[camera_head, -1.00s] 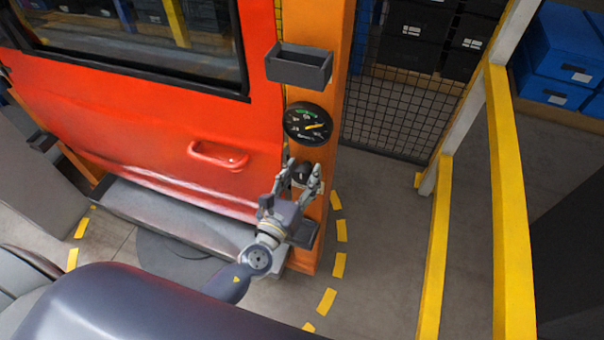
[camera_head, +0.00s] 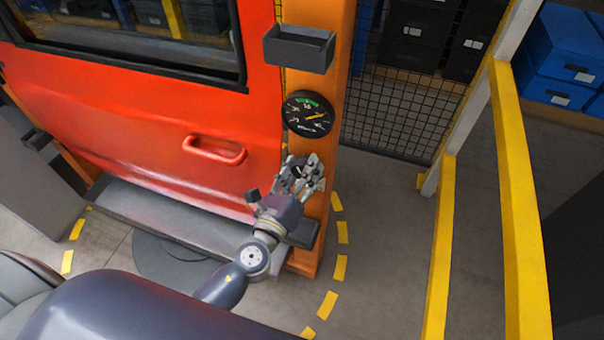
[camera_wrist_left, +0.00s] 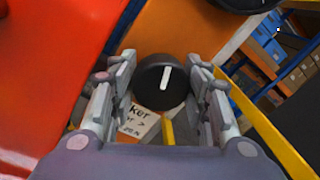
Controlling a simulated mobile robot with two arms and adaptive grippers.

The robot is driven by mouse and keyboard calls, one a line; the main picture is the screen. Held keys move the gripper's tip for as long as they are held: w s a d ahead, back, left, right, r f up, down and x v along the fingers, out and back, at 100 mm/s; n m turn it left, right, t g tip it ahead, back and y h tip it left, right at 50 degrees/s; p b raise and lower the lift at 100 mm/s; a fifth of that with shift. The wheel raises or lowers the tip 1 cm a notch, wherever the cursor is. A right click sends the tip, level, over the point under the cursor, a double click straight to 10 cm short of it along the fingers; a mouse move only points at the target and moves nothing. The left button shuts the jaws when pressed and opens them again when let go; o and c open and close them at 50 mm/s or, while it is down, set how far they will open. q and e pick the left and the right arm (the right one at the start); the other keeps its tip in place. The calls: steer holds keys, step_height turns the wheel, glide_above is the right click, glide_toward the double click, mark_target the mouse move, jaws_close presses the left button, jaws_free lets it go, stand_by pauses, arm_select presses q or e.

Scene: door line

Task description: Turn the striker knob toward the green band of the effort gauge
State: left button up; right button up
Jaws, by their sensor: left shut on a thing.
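The striker knob (camera_wrist_left: 166,88) is a round black knob with a white line, tilted slightly from upright in the left wrist view. My left gripper (camera_head: 301,170) is shut on it at the orange post, one finger on each side; the fingers hide most of the knob in the head view. The effort gauge (camera_head: 307,124) is a round black dial above the knob. Its green band (camera_head: 307,101) lies at the top. The yellow needle (camera_head: 318,115) points right and slightly up, clockwise of the band. My right gripper is not in view.
A red door (camera_head: 110,120) with a handle (camera_head: 214,150) stands left of the orange post (camera_head: 334,60). A grey tray (camera_head: 298,50) juts out above the gauge. Yellow rails (camera_head: 520,200) stand at right. Floor between post and rails is clear.

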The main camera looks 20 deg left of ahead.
arm_select(q)
steer(key=shift+n+b, duration=0.45)
steer(key=shift+n, duration=0.35)
steer(key=o, duration=1.1)
steer(key=shift+c, duration=0.2)
steer(key=s+a, duration=0.1)
steer(key=s, duration=1.1)
steer(key=shift+f, duration=0.2)
steer(key=shift+a, duration=0.1)
